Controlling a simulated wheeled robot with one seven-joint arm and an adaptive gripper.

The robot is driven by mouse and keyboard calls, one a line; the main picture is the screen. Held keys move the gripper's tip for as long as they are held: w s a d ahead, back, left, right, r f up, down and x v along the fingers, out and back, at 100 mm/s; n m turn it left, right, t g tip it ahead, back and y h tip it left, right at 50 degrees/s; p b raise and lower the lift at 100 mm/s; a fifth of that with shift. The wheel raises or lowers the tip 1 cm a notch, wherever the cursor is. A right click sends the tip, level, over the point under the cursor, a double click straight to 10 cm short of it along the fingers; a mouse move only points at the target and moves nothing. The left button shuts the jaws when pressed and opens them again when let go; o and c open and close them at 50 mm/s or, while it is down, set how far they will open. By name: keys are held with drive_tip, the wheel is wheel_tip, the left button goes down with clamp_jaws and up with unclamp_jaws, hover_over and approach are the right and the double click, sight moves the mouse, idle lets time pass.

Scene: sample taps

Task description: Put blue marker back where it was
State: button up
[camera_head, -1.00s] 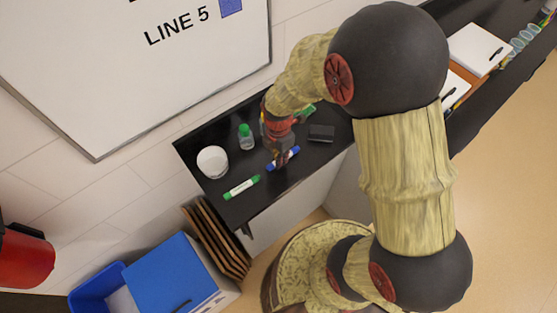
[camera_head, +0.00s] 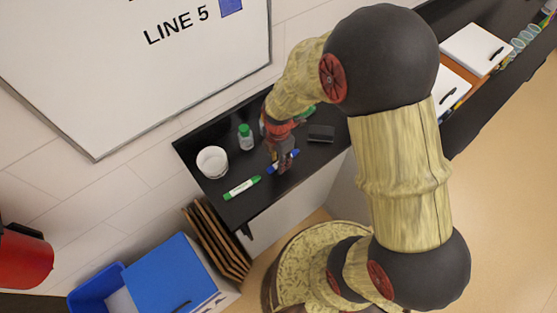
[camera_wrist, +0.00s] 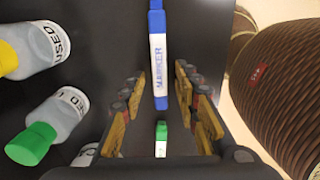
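The blue marker (camera_head: 293,155) lies on the black shelf, partly hidden by my gripper (camera_head: 283,166) in the head view. In the wrist view, the blue marker (camera_wrist: 158,60), with a white label, runs lengthwise in line with the gap between my fingers (camera_wrist: 160,85). The fingers are apart, with a visible gap on each side of the marker, so my gripper is open. How far the fingertips are above the shelf is hard to tell.
On the black shelf (camera_head: 262,205) are a green marker (camera_head: 241,187), a white cup (camera_head: 212,162), a green-capped bottle (camera_head: 246,137) and a black block (camera_head: 321,133). The wrist view shows a yellow-capped bottle (camera_wrist: 38,48) on the left. A whiteboard (camera_head: 130,80) hangs behind.

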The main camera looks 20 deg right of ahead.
drive_tip(key=s+d+r+m+t+p, duration=0.1)
drive_tip(key=s+r+m+t, duration=0.3)
drive_tip(key=r, duration=0.9)
drive_tip(key=s+r+m+g+p, duration=0.1)
drive_tip(key=r+m, duration=0.6)
drive_tip(key=r, duration=0.7)
drive_tip(key=s+d+r+m+t, duration=0.1)
drive_tip(key=s+r+m+t, duration=0.1)
drive_tip(key=s+r+m, duration=0.5)
drive_tip(key=s+m, duration=0.1)
drive_tip(key=m, duration=0.2)
drive_tip(key=shift+m+t, duration=0.3)
drive_tip(key=shift+s, duration=0.1)
wheel_tip(320, 180, down, 6)
drive_tip(key=b, duration=0.6)
drive_tip(key=shift+f, duration=0.1)
